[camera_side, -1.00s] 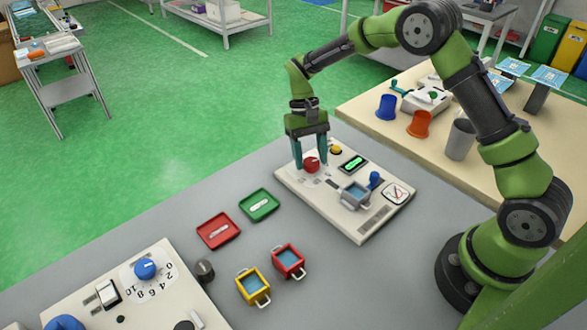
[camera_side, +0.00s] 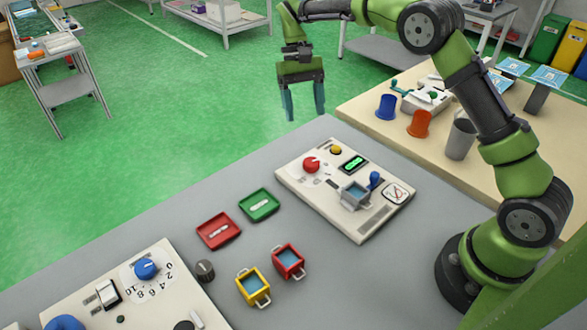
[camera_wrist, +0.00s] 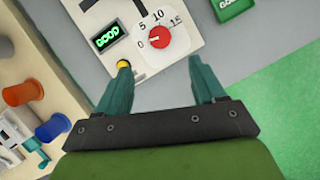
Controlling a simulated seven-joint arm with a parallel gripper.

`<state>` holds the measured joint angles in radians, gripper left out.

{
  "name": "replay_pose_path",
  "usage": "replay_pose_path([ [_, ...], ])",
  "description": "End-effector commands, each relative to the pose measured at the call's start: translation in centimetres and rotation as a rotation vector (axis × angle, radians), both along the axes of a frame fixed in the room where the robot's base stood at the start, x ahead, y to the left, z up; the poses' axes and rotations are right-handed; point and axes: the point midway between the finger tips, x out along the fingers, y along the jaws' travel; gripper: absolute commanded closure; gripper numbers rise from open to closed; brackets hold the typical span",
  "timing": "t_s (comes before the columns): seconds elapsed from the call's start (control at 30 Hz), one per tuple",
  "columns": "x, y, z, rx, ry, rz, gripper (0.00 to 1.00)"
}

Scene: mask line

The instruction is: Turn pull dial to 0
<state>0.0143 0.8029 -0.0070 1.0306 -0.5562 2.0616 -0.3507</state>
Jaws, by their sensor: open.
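A red dial (camera_side: 311,165) sits on the beige panel (camera_side: 290,178) with the green display. In the wrist view the same red dial (camera_wrist: 159,37) has a scale of 0, 5, 10, 15, and its white mark points left, close to the 0. A blue dial (camera_side: 146,268) with a scale of 0 to 10 sits on another panel (camera_side: 70,296) at lower left. I see no label telling which is the pull dial. My gripper (camera_side: 304,110) is open and empty, raised above and behind the red dial, touching nothing. Its two fingers (camera_wrist: 159,64) show apart in the wrist view.
The green display (camera_wrist: 106,36) reads GOOD, with a yellow button (camera_wrist: 123,64) nearby. A grey container (camera_side: 355,192) and blue knob (camera_side: 374,180) are on the red dial's panel. Red and green trays (camera_side: 218,247) (camera_side: 276,211) and red and yellow containers (camera_side: 302,262) (camera_side: 240,285) stand between the panels.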

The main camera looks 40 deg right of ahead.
Motion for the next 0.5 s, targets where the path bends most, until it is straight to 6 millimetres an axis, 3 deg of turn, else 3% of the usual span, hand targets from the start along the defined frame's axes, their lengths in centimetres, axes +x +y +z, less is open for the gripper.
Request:
replay_pose_path([
  [0.2, 1.3, -0.6, 3.0, -0.003, 0.001, 0.001, 0.31],
  [0.5, 1.7, -0.7, 4.4, 0.000, 0.002, -0.001, 0.31],
])
